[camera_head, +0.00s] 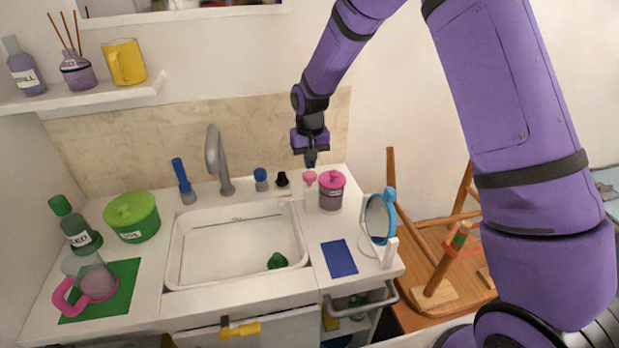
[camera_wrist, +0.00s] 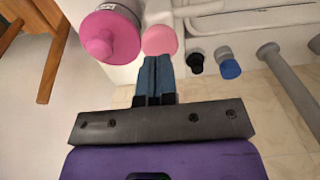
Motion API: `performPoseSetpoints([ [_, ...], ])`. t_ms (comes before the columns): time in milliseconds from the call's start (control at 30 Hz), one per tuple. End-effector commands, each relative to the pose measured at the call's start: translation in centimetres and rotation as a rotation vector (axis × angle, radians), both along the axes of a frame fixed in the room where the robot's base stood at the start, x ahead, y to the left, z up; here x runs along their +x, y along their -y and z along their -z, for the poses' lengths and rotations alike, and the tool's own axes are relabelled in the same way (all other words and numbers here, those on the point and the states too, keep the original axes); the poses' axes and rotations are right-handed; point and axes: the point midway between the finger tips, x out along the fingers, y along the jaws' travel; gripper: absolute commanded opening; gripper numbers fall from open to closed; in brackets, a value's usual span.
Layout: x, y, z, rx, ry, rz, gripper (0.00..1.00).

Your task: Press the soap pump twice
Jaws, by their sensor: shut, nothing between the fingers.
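The soap pump appears to be the white bottle (camera_head: 311,196) with a pink top (camera_head: 310,177), standing upright on the counter right of the sink. In the wrist view its round pink top (camera_wrist: 160,39) shows just beyond my fingertips. My gripper (camera_head: 311,164) is shut and empty, pointing down just above the pink top. In the wrist view, the closed fingers (camera_wrist: 156,60) overlap the near edge of the top; I cannot tell whether they touch it. The bottle's body is mostly hidden in the wrist view.
A pink-lidded jar (camera_head: 331,193) stands close on the right of the pump. A black knob (camera_head: 282,179), a blue knob (camera_head: 261,179) and the grey faucet (camera_head: 217,160) stand to the left. A round mirror (camera_head: 378,217) and blue cloth (camera_head: 339,258) are nearer the front.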

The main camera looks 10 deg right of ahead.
Motion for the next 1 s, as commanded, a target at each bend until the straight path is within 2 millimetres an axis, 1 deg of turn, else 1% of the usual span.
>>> performPoseSetpoints([
  [1000,0.0,0.0,2.2,0.000,-0.001,0.000,0.00],
])
